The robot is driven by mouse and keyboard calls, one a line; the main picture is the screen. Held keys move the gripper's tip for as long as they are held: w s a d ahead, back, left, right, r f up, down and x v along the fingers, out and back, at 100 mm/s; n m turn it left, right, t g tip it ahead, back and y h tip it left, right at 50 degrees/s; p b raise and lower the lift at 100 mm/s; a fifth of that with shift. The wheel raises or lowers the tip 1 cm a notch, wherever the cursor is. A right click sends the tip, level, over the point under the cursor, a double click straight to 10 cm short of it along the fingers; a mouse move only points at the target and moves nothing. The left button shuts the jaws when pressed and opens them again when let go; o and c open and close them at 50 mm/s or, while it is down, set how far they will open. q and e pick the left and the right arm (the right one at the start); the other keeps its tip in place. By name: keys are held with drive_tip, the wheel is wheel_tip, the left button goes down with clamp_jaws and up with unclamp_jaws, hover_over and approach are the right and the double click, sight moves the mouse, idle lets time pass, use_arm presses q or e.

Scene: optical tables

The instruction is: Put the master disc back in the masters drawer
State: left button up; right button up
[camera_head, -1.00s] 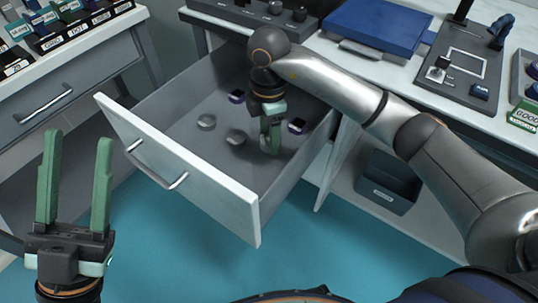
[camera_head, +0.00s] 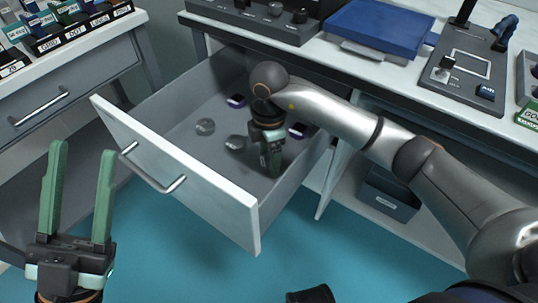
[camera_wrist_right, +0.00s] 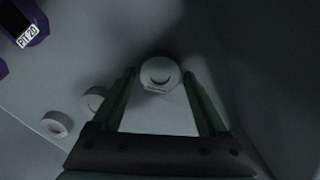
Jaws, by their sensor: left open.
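The masters drawer (camera_head: 180,164) is pulled open below the worktop. Two small grey discs lie on its floor, one to the left (camera_head: 205,126) and one nearer the middle (camera_head: 236,143). My right gripper (camera_head: 273,172) points down inside the drawer, near its right wall. In the right wrist view, a pale round disc (camera_wrist_right: 160,72) with a small label is between the fingertips of my right gripper (camera_wrist_right: 160,78). I cannot tell whether the fingers press on it or whether it touches the floor. My left gripper (camera_head: 82,155) is open and empty, left of the drawer front.
Two dark purple-edged blocks lie in the drawer, at the back (camera_head: 236,101) and on the right (camera_head: 297,131). A dark bin (camera_head: 388,194) sits on the shelf right of the drawer. A blue box (camera_head: 380,28) and instruments occupy the worktop. The teal floor in front is clear.

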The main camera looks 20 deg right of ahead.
sight(269, 161)
drive_tip(key=shift+o, duration=0.9)
use_arm(q)
drive_tip(key=shift+m, duration=0.4)
drive_tip(key=r+p, duration=0.4)
drive_tip(key=shift+a+r, duration=0.25)
drive_tip(key=shift+r, duration=0.1)
use_arm(e)
wheel_tip(269, 161, up, 12)
drive_tip(key=shift+r, duration=0.2)
